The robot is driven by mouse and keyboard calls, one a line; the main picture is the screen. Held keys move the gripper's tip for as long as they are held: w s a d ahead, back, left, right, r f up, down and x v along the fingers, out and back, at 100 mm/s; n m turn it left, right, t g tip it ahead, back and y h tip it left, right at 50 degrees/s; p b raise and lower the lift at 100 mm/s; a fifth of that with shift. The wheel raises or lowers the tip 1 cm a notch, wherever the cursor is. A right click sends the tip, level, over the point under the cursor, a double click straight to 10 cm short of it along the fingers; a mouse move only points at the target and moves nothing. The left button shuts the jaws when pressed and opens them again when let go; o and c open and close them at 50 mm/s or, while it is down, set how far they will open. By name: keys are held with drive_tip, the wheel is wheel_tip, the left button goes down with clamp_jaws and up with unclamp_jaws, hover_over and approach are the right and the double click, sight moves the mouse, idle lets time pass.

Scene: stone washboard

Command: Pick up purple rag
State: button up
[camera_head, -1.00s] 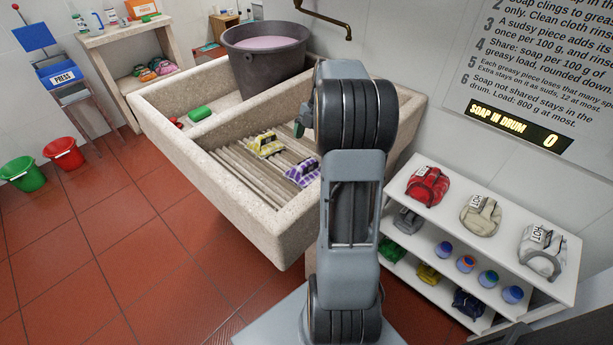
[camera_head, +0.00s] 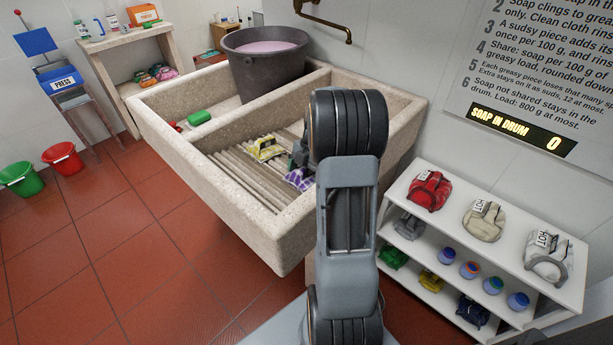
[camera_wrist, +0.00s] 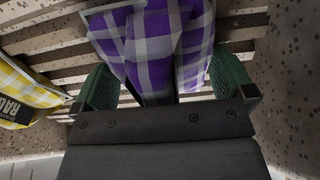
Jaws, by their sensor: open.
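The purple and white checked rag (camera_head: 299,179) lies on the ribbed stone washboard (camera_head: 240,182) in the right basin. In the wrist view the purple rag (camera_wrist: 160,40) fills the space between the two green fingers of my gripper (camera_wrist: 167,85). The fingers stand apart, one on each side of the rag. In the head view my gripper (camera_head: 300,150) is low over the washboard at the rag, partly hidden by my arm.
A yellow checked rag (camera_head: 265,148) lies on the washboard to the left; it also shows in the wrist view (camera_wrist: 22,88). Stone walls (camera_head: 262,240) edge the basin.

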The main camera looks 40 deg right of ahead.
drive_tip(key=shift+c, duration=0.3)
drive_tip(key=c, duration=0.6)
drive_tip(key=shift+r, duration=0.15)
drive_tip(key=shift+r, duration=0.25)
wheel_tip(320, 180, up, 2)
drive_tip(key=shift+r+p, duration=0.1)
drive_tip(key=shift+p, duration=0.2)
drive_tip(key=shift+w+d+r+p, duration=0.2)
drive_tip(key=shift+w+r+p, duration=0.45)
drive_tip(key=shift+w+r, duration=1.35)
drive_tip(key=shift+w+d+r+p, duration=0.2)
drive_tip(key=shift+w+r+p, duration=0.4)
drive_tip(key=shift+w+r, duration=1.4)
drive_tip(key=shift+w+d+r+p, duration=0.2)
drive_tip(key=shift+w+r+p, duration=0.65)
drive_tip(key=shift+w, duration=2.1)
